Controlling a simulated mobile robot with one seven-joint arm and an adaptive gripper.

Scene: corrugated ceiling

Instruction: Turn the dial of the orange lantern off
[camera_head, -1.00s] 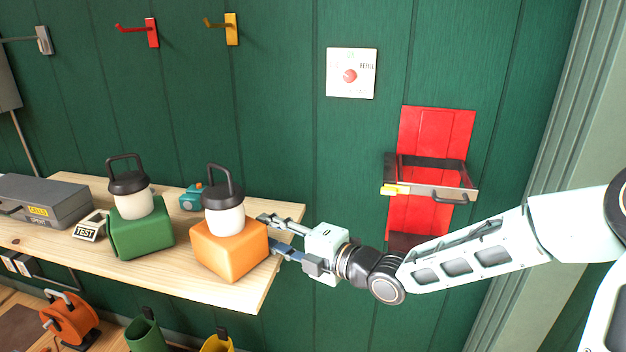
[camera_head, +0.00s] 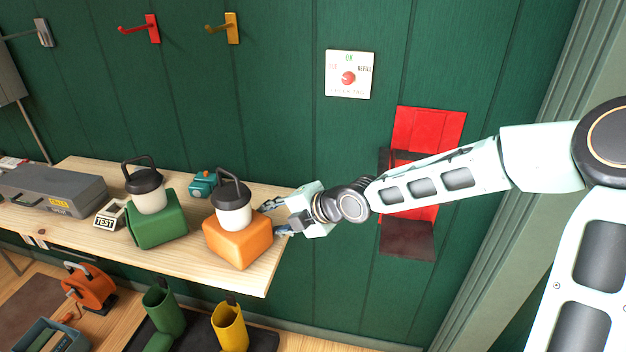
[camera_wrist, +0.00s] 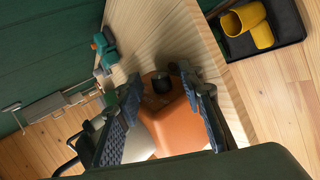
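The orange lantern (camera_head: 238,243) stands near the right end of the wooden shelf, with a white globe and a black cap and handle on top. In the wrist view its orange body (camera_wrist: 178,125) lies between my fingers. A round black dial (camera_wrist: 160,84) shows on its side, between the fingertips; the head view does not show the dial. My gripper (camera_head: 274,217) is at the lantern's right side, fingers spread apart. In the wrist view the gripper (camera_wrist: 158,79) is open with one finger on either side of the dial. I cannot tell whether a finger touches the dial.
A green lantern (camera_head: 158,228) stands left of the orange one, with a teal object (camera_head: 202,184) behind. A grey case (camera_head: 55,190) and a TEST block (camera_head: 107,216) are further left. Boots stand below the shelf (camera_head: 200,277). A red wall bracket (camera_head: 424,130) is behind my arm.

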